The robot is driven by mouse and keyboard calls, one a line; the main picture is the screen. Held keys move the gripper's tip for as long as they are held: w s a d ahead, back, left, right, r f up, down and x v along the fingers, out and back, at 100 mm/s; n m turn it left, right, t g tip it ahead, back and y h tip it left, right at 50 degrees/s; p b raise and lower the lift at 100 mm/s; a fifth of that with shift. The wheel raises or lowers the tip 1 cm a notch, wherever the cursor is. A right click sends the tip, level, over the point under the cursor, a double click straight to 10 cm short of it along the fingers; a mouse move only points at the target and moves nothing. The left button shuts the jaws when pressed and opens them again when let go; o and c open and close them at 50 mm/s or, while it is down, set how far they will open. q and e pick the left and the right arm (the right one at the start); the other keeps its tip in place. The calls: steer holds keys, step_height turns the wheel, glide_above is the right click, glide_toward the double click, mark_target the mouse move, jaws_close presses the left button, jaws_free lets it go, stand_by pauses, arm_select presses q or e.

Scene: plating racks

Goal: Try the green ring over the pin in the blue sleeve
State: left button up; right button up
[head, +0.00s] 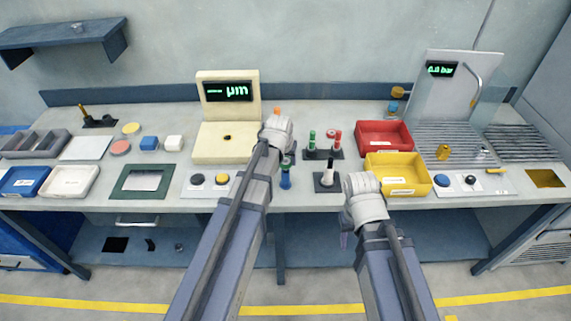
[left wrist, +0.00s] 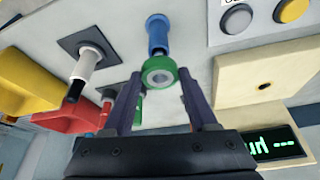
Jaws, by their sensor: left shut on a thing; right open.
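The green ring (left wrist: 159,73) is held between the fingers of my left gripper (left wrist: 162,80), which is shut on it. In the left wrist view the ring overlaps the near end of the upright blue sleeve (left wrist: 157,40). Its centre shows grey; I cannot tell whether that is the pin's end or whether the ring is around the pin or just above it. In the head view the blue sleeve (head: 286,180) stands below my left gripper (head: 287,160), whose wrist hides much of the ring. My right gripper (head: 346,238) is open, low at the table's front edge, with its fingers mostly hidden.
A white sleeve with a dark pin (head: 327,179) stands on a black plate just right of the blue sleeve. Green pieces (head: 312,141) and red pieces (head: 337,140) stand behind. Red (head: 384,135) and yellow (head: 398,175) bins are to the right. A cream gauge (head: 228,145) is behind left.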

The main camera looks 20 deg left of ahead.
step_height(320, 180, up, 5)
steer(key=p, duration=0.4)
steer(key=shift+p, duration=0.35)
stand_by(0.4)
